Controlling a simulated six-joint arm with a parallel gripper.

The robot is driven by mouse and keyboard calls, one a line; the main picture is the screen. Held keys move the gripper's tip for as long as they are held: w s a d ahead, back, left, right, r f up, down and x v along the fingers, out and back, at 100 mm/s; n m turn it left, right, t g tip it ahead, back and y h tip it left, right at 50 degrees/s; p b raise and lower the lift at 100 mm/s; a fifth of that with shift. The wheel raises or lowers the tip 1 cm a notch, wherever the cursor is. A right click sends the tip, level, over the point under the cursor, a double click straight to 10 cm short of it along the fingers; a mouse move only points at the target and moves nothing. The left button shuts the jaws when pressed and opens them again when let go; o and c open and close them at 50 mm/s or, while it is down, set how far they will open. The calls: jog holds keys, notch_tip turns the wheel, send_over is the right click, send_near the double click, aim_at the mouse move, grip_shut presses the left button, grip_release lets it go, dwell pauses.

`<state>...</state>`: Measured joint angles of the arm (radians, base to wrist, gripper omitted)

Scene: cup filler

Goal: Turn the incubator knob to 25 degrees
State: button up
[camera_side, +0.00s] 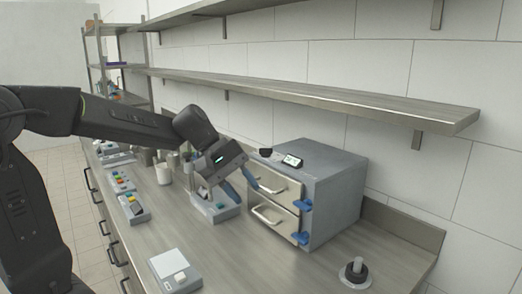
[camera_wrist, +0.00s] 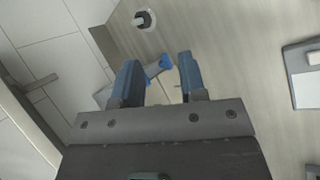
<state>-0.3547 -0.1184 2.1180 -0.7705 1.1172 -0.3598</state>
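The incubator (camera_side: 335,195) is a grey box with two pale drawer fronts, bar handles and blue latches, standing on the bench against the wall. On its top front edge are a small dark part (camera_side: 266,152), which may be the knob, and a small display (camera_side: 292,160) whose reading is too small to tell. My gripper (camera_side: 247,193) is open with nothing between its blue fingers, in front of and left of the incubator's upper drawer. In the wrist view, a blue latch (camera_wrist: 153,69) shows beyond the fingers; the knob cannot be made out there.
A round dark-and-white object (camera_side: 356,272) stands at the bench's near right; it also shows in the wrist view (camera_wrist: 143,19). A scale-like device (camera_side: 175,270) lies at the front. Devices with coloured buttons (camera_side: 132,206) line the left. A metal shelf (camera_side: 310,88) overhangs the incubator.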

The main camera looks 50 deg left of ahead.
jog(key=w+a+n+t+h, duration=0.35)
jog(key=w+a+n, duration=0.45)
jog(key=w+a, duration=0.3)
jog(key=n+t+y, duration=0.1)
jog(key=n+t, duration=0.7)
jog(key=n, duration=0.2)
send_near(261, 149)
jog(key=x, duration=1)
jog(key=shift+w+a+f, duration=0.1)
jog(key=shift+w+a, duration=0.1)
jog(key=shift+a, duration=0.05)
jog(key=shift+c, duration=0.3)
grip_shut()
